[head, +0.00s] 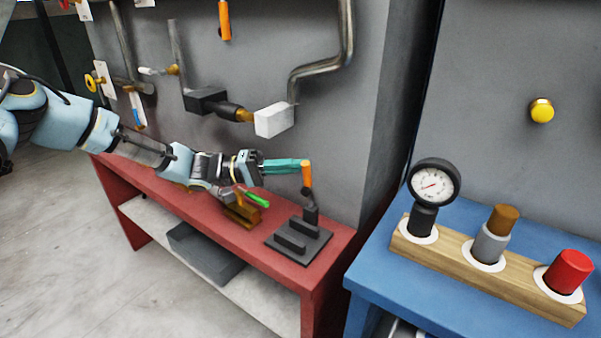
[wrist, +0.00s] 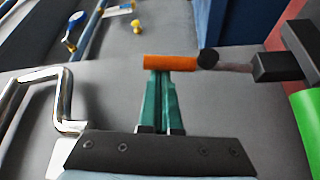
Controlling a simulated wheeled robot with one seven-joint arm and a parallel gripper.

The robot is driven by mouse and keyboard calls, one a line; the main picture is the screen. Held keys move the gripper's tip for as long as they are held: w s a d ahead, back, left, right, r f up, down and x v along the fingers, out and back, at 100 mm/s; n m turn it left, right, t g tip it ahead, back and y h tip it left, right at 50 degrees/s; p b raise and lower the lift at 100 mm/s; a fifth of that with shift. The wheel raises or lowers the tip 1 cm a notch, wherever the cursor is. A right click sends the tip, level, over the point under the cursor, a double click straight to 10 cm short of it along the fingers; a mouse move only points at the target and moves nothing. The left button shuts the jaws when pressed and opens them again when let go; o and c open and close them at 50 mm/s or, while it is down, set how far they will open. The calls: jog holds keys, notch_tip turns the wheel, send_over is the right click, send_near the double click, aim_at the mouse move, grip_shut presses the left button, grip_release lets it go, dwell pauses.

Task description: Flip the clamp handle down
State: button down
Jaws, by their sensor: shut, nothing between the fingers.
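The clamp has an orange handle grip (head: 306,173) on a dark arm, standing upright above its dark base plate (head: 299,245) on the red bench. My gripper (head: 303,164) has teal fingers, shut with nothing between them. Its fingertips are at the upper part of the orange grip, touching it or very close. In the wrist view the orange grip (wrist: 170,62) lies across just beyond the fingertips (wrist: 161,73), with its dark pivot end to the right.
A brown block with a green-handled tool (head: 252,197) stands on the red bench (head: 180,190) left of the clamp. The grey wall with pipes and a white box (head: 274,119) is behind. A blue table (head: 385,275) with a gauge (head: 434,183) stands to the right.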

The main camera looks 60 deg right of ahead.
jog(key=shift+a+f+m+g+b, duration=0.35)
jog(key=shift+a+m+b, duration=0.2)
jog(key=shift+a+b, duration=0.35)
jog(key=shift+a+f+m+g+b, duration=0.25)
jog(key=shift+a+f+m+b, duration=0.3)
jog(key=shift+a+b, duration=0.4)
jog(key=shift+a+f+m+g+b, duration=0.35)
jog(key=shift+a+m+b, duration=0.35)
jog(key=shift+b, duration=0.35)
jog(key=shift+a, duration=0.1)
